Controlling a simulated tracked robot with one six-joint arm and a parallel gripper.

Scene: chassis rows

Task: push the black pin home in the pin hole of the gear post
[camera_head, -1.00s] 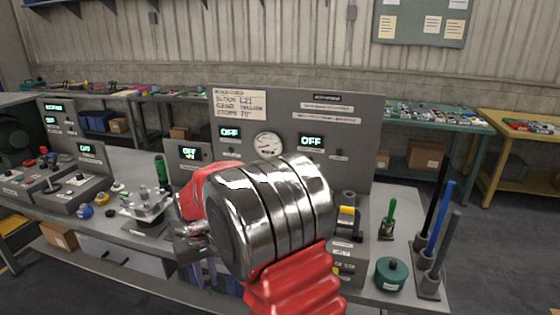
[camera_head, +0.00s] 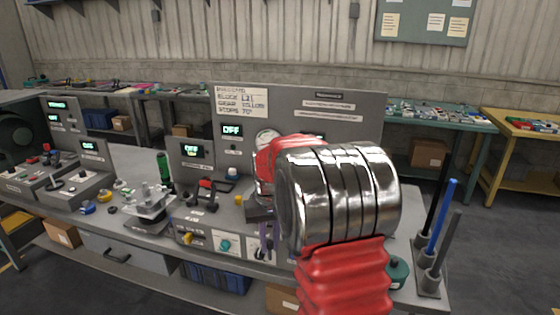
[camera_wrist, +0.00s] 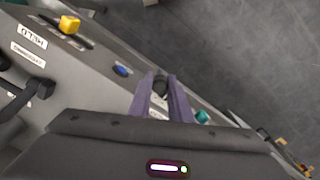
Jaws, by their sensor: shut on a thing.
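My gripper (camera_wrist: 161,92) is at the end of my red and chrome arm. Its two purple fingers are shut on a short dark thing with a rounded end, which looks like the black pin (camera_wrist: 160,84). In the head view the gripper (camera_head: 265,240) is at the bench's front edge, half hidden behind my wrist, and the pin cannot be made out there. I cannot pick out the gear post or its pin hole in either view; my arm covers part of the bench. I see no contact between the pin and a hole.
Black, blue (camera_head: 448,205) and grey rods stand in holders at the bench's right end. A teal round part (camera_head: 399,272) is partly hidden by my arm. A control panel (camera_head: 350,110) rises behind. Levers and a clear-topped fixture (camera_head: 150,205) stand to the left.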

